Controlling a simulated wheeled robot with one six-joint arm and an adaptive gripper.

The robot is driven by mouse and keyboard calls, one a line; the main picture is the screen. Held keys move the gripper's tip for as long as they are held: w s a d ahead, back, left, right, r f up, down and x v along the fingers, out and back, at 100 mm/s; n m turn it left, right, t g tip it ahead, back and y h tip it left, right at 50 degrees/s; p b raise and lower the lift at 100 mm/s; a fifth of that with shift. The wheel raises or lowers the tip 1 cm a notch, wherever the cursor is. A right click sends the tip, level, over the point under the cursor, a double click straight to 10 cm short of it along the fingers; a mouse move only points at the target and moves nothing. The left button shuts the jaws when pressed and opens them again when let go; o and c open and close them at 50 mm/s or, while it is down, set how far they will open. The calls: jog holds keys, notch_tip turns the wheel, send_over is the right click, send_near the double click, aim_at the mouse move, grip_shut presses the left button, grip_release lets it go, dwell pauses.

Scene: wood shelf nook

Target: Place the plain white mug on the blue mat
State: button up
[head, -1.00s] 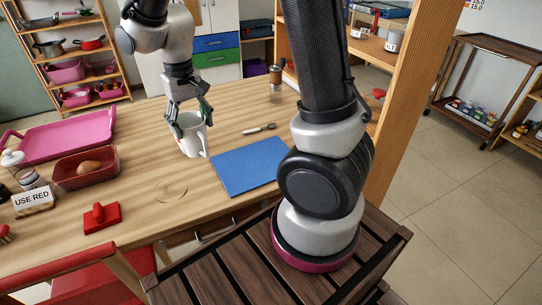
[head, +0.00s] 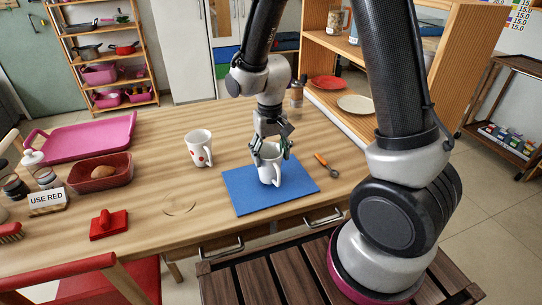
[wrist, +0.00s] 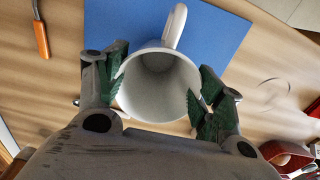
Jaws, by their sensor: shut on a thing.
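The plain white mug (head: 268,173) is upright over the blue mat (head: 242,199), near its middle. My gripper (head: 270,153) comes down from above and is shut on the mug's rim area. In the wrist view the mug (wrist: 160,85) sits between both green-padded fingers of my gripper (wrist: 160,98), with its handle pointing away over the blue mat (wrist: 215,30). The mug's base looks at or very near the mat; I cannot tell if it touches.
A white mug with red spots (head: 199,148) stands left of the mat. An orange-handled tool (head: 326,165) lies to the right. A red block (head: 109,225), a "USE RED" sign (head: 47,200), a dark red dish (head: 100,173) and a pink tray (head: 85,150) are at left.

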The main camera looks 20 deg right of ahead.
jog(key=shift+f, duration=0.4)
jog(key=shift+f, duration=0.1)
jog(key=o, duration=1.7)
notch_tip(320, 180, up, 11)
jog(key=s+d+r+t, duration=0.1)
jog(key=s+d+r, duration=0.3)
jog(key=s+d, duration=0.1)
jog(key=s+d+r+t, duration=0.1)
jog(key=s+d+r, duration=0.4)
jog(key=s, duration=0.2)
jog(key=s+d+r+t, duration=0.2)
jog(key=s+d+r, duration=0.2)
jog(key=s+r, duration=0.1)
jog(key=shift+s+d+r+m, duration=0.15)
jog(key=shift+s+d+m, duration=0.2)
jog(key=shift+s, duration=0.2)
